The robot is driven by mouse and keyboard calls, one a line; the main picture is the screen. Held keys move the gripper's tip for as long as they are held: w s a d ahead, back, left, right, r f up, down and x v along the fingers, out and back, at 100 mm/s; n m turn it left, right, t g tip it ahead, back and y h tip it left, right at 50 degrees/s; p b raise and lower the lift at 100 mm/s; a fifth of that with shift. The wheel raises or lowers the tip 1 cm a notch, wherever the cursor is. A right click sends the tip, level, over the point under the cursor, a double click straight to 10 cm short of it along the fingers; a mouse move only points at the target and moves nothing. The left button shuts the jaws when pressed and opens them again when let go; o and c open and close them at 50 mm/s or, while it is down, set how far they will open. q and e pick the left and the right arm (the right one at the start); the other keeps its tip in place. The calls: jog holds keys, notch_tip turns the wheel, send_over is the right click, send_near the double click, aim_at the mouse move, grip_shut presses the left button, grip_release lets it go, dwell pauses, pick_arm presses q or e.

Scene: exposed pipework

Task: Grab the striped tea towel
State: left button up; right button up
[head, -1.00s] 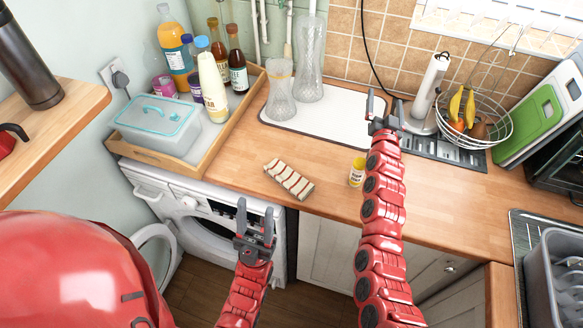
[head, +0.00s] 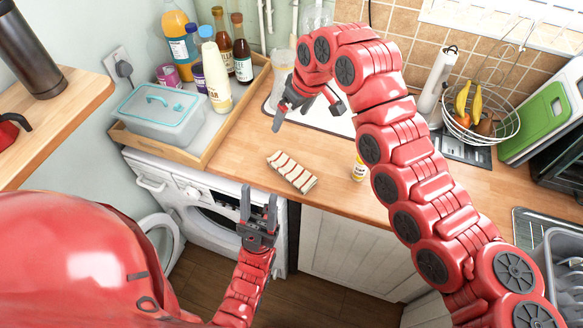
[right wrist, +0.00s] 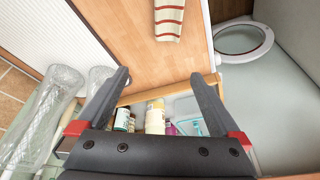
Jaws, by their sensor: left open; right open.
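The striped tea towel (head: 292,172), cream with dark red-brown stripes and folded into a small strip, lies on the wooden counter near its front edge. It also shows at the top of the right wrist view (right wrist: 169,18). My right gripper (head: 291,119) is open and empty, above the counter behind the towel and apart from it. In the right wrist view its two fingers (right wrist: 160,78) are spread with nothing between them. My left gripper (head: 259,205) is open and empty, fingers up, in front of the washing machine and below the towel.
A wooden tray (head: 183,153) with bottles and a lidded box stands left of the towel. A small yellow-labelled bottle (head: 359,170) stands right of it. A washing machine (head: 157,182) is under the counter. A wire fruit basket (head: 487,133) is at the right.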

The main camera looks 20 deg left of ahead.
jog(key=s+d+h, duration=0.2)
jog(key=s+d, duration=0.1)
send_over(292, 167)
jog(key=shift+n+g, duration=0.4)
jog(key=f, duration=1.2)
jog(key=shift+s+d, duration=0.1)
jog(key=shift+d, duration=0.1)
notch_tip(292, 167, down, 5)
jog(key=p, duration=0.3)
jog(key=shift+a+r+p, duration=0.1)
jog(key=shift+r+p, duration=0.1)
jog(key=shift+p, duration=0.15)
jog(key=shift+a+f, duration=0.1)
jog(key=shift+f, duration=0.25)
jog(key=c, duration=1.4)
jog(key=shift+r, duration=0.15)
